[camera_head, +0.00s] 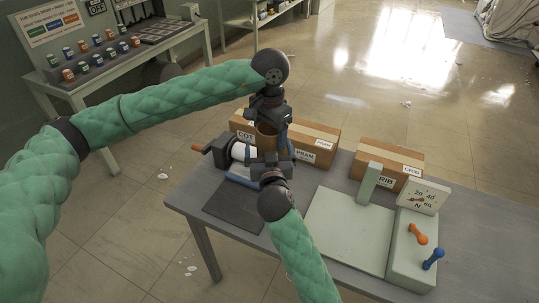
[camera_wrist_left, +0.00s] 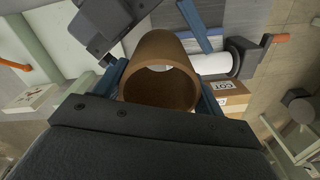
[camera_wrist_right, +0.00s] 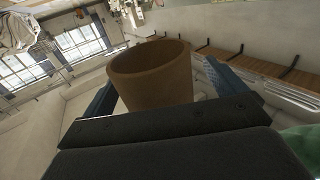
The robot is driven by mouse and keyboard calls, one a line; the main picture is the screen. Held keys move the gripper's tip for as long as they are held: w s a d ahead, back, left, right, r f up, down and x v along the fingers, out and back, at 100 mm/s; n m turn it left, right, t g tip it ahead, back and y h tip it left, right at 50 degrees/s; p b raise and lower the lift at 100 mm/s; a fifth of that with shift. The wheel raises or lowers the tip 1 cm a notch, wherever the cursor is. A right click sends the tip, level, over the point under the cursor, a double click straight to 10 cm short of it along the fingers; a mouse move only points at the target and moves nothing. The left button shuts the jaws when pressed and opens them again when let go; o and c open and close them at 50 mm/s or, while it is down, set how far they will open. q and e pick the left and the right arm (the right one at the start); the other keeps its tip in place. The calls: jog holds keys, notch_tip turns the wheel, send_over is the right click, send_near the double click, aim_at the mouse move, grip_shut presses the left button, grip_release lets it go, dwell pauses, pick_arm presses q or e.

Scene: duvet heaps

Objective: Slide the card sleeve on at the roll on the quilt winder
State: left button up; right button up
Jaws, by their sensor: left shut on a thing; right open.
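The brown card sleeve (camera_head: 266,139) is an open tube held above the table, just right of the white roll (camera_head: 238,151). My left gripper (camera_head: 269,128) is shut on the sleeve from above; in the left wrist view the sleeve (camera_wrist_left: 160,72) sits between its blue fingers. My right gripper (camera_head: 271,157) is open close below the sleeve; in the right wrist view the sleeve (camera_wrist_right: 152,74) shows between its spread fingers. The quilt winder (camera_head: 220,150) has a dark block and an orange crank handle. The roll (camera_wrist_left: 212,64) is outside the sleeve. My grippers partly hide its right end.
Boxes labelled COT and PRAM (camera_head: 315,145) and CRIB (camera_head: 392,165) stand along the table's back. A pale plate (camera_head: 345,232) and a scale dial (camera_head: 422,197) are on the right. A dark mat (camera_head: 234,206) lies in front of the winder.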

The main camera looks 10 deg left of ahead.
jog(key=shift+w, duration=0.15)
jog(key=shift+a, duration=0.1)
jog(key=c, duration=1.1)
pick_arm(q)
jog(key=o, duration=1)
pick_arm(e)
jog(key=shift+o, duration=0.2)
